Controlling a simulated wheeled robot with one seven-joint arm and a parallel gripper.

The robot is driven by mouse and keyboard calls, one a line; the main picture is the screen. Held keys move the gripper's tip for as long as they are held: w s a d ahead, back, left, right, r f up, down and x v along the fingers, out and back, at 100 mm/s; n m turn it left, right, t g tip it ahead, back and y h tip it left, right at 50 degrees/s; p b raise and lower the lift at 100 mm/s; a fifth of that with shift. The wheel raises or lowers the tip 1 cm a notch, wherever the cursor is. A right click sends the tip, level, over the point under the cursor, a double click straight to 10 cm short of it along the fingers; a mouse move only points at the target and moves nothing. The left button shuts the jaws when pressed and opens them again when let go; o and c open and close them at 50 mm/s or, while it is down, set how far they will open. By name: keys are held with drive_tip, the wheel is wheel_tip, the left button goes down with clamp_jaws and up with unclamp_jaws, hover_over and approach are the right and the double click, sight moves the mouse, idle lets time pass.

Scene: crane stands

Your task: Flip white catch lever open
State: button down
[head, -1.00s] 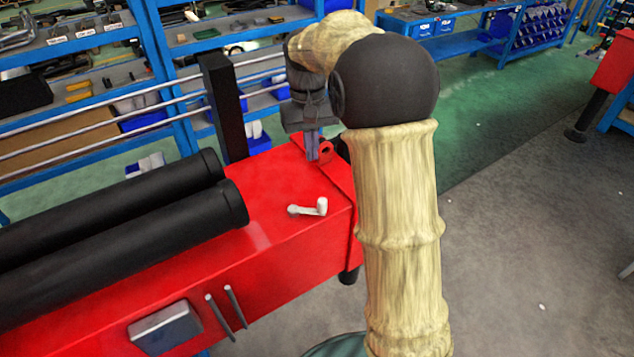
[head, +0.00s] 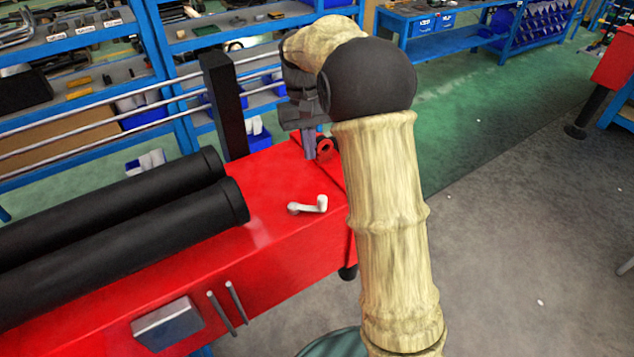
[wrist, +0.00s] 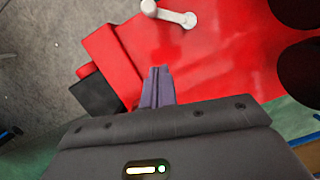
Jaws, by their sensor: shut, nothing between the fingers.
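The white catch lever (head: 308,205) lies on top of the red stand near its right end, its knob end to the right. It also shows at the top of the wrist view (wrist: 170,13). My gripper (head: 309,152) is at the far end of the red stand's top, beyond the lever and apart from it. In the wrist view my gripper (wrist: 158,72) has its fingers together with nothing between them. The red stand (head: 275,240) fills the area under the lever. My arm hides part of the stand's right end.
Two black rollers (head: 120,225) lie left of the lever. A black post (head: 225,105) stands behind them. A red lug with a hole (head: 325,149) is close beside my gripper. Blue shelves (head: 180,50) stand at the back. The red top around the lever is clear.

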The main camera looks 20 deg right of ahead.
drive_tip(key=p+x, duration=0.1)
drive_tip(key=x, duration=0.2)
drive_tip(key=p+x, duration=0.1)
drive_tip(key=x, duration=0.2)
drive_tip(key=shift+s+f, duration=0.25)
drive_tip(key=shift+s, duration=0.05)
drive_tip(key=s+p, duration=0.1)
drive_tip(key=s, duration=0.2)
drive_tip(key=shift+d+r, duration=0.1)
drive_tip(key=shift+s, duration=0.35)
drive_tip(key=shift+d, duration=0.1)
drive_tip(key=shift+s+m, duration=0.15)
drive_tip(key=shift+m, duration=0.15)
